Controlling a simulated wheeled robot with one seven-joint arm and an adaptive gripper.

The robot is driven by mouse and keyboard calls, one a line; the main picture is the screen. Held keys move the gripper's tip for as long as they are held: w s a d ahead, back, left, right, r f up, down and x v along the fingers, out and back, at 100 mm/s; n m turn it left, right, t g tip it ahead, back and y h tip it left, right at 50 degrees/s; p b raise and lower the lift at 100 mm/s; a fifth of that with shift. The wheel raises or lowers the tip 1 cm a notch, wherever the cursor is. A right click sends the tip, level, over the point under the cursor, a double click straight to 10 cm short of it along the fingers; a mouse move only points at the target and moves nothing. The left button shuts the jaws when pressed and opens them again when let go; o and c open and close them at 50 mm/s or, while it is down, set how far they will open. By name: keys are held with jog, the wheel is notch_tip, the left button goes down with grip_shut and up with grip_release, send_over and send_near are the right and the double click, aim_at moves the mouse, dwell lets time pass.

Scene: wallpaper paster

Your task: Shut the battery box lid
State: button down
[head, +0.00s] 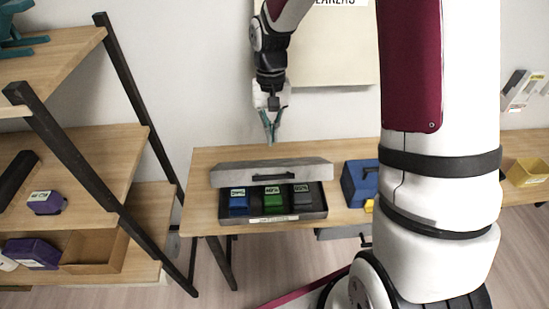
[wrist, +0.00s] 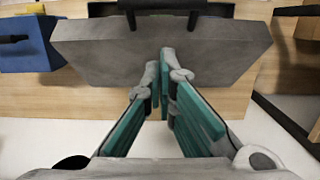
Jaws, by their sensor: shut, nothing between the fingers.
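The grey battery box (head: 285,216) sits on the wooden table in the head view. Its grey lid (head: 240,176), with a dark handle, is open and tilted up at the back. Blue, green and grey batteries show inside the box. My gripper (head: 271,142) points down above the lid's back edge, its teal fingers shut and empty. In the wrist view, the lid (wrist: 95,50) fills the upper middle, seen from its far side. The gripper (wrist: 165,58) overlaps the lid in that view; I cannot tell whether they touch. The batteries are hidden there.
A blue toolbox (head: 357,182) stands on the table right of the box; it also shows in the wrist view (wrist: 30,45). A wooden shelf unit (head: 80,150) with dark posts stands at left. The tabletop (head: 205,160) behind and left of the box is bare.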

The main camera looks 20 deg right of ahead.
aim_at(273, 169)
jog(key=f, duration=0.3)
jog(key=shift+s+a+f+p, duration=0.1)
jog(key=shift+s+f+p, duration=0.1)
jog(key=shift+s+p, duration=0.15)
jog(key=shift+s+a+f+p, duration=0.3)
jog(key=shift+s+f+p, duration=0.15)
jog(key=shift+s+f, duration=0.4)
jog(key=shift+s+a+f, duration=0.2)
jog(key=shift+s+f, duration=0.25)
jog(key=shift+s, duration=0.15)
